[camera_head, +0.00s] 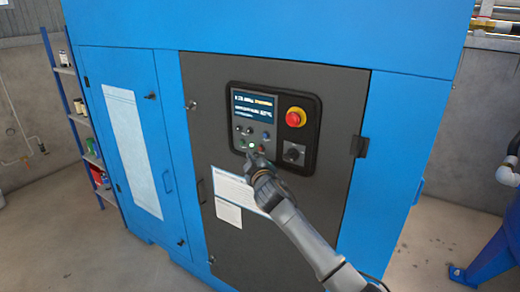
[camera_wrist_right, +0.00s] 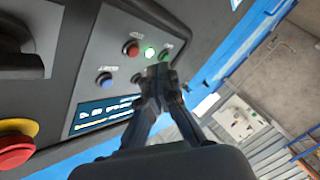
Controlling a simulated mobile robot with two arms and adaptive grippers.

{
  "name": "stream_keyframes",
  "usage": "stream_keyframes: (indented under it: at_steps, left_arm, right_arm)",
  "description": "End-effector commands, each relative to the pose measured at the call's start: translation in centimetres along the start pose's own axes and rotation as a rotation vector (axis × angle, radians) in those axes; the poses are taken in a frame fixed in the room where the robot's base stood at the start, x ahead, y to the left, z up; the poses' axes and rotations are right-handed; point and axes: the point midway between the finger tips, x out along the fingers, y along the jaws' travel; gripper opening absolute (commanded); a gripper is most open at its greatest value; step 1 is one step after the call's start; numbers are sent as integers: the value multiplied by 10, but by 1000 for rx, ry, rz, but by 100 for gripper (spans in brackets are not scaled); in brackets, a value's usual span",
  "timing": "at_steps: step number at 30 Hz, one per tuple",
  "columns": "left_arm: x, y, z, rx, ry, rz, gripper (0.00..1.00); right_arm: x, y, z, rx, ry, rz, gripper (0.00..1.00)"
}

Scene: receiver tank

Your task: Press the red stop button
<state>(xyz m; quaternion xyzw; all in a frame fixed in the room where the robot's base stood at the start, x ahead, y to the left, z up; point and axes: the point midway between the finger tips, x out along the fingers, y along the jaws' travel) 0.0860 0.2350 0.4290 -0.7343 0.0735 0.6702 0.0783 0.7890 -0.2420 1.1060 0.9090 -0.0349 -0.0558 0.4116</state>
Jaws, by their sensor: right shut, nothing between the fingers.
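The red stop button (camera_head: 295,117), a large red mushroom head on a yellow collar, sits at the upper right of the black control panel (camera_head: 312,150). It also shows at the lower left edge of the right wrist view (camera_wrist_right: 14,152), partly cut off. My right gripper (camera_head: 251,157) is shut and empty, in front of the panel's lower left part, below and left of the stop button. My left gripper is out of view.
A black rotary switch (camera_head: 293,153) sits just below the stop button. A screen (camera_head: 255,105) is left of it, with small buttons below. A latch (camera_head: 360,146) sticks out at the grey door's right edge. A shelf (camera_head: 75,110) stands far left.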

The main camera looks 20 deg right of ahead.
Motion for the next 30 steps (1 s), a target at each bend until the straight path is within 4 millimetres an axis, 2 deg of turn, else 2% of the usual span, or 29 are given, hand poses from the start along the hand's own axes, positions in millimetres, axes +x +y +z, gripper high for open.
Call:
stream_keyframes:
  at_steps: [10, 30]
  left_arm:
    - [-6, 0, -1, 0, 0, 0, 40]
    - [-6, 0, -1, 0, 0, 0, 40]
  right_arm:
    - [-22, -15, -16, 1, 1, 1, 0]
    - [-23, -16, -17, 0, 0, 1, 0]
